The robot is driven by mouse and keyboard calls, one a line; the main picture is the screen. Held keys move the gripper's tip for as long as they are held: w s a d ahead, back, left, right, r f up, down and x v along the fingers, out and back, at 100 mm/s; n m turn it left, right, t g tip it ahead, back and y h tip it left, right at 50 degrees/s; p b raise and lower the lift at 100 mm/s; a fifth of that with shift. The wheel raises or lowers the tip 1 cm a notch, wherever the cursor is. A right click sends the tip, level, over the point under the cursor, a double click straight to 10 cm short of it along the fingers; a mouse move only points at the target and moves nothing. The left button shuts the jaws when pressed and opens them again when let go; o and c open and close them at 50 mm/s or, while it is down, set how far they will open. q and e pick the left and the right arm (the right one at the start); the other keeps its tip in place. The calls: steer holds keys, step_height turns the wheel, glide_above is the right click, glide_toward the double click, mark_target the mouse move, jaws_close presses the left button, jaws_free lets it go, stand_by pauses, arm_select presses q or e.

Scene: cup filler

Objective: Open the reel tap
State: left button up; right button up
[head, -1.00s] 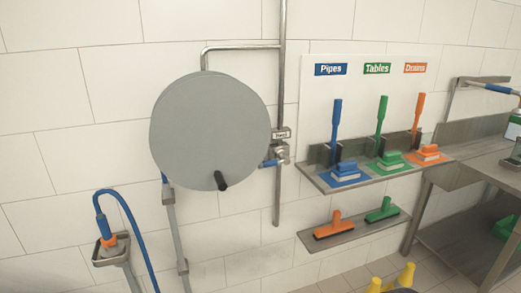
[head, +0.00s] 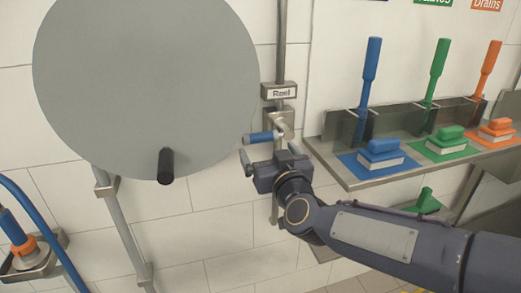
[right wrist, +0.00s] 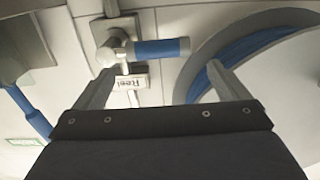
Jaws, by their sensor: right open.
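The reel tap (head: 262,137) has a blue lever handle that points left from a metal body on the vertical pipe, under a "Reel" label (head: 279,93). My right gripper (head: 268,160) is open and empty just below the tap in the head view. In the right wrist view the tap's blue handle (right wrist: 162,48) lies beyond the fingertips, between the two spread fingers (right wrist: 158,82). The handle lies crosswise there and no finger appears to touch it. The grey hose reel (head: 145,85) with a black knob (head: 166,166) is left of the tap. My left gripper is not in view.
A shelf (head: 345,175) with blue, green and orange brushes is right of the tap, behind my right arm. A blue hose with its nozzle (head: 15,230) hangs at the lower left. A grey pipe (head: 125,225) runs down below the reel.

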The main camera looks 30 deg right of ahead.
mark_target(261, 139)
steer(key=b+x, duration=0.1)
steer(key=x, duration=0.6)
steer(key=shift+w+d, duration=0.1)
steer(key=shift+w, duration=0.1)
steer(key=c, duration=1.4)
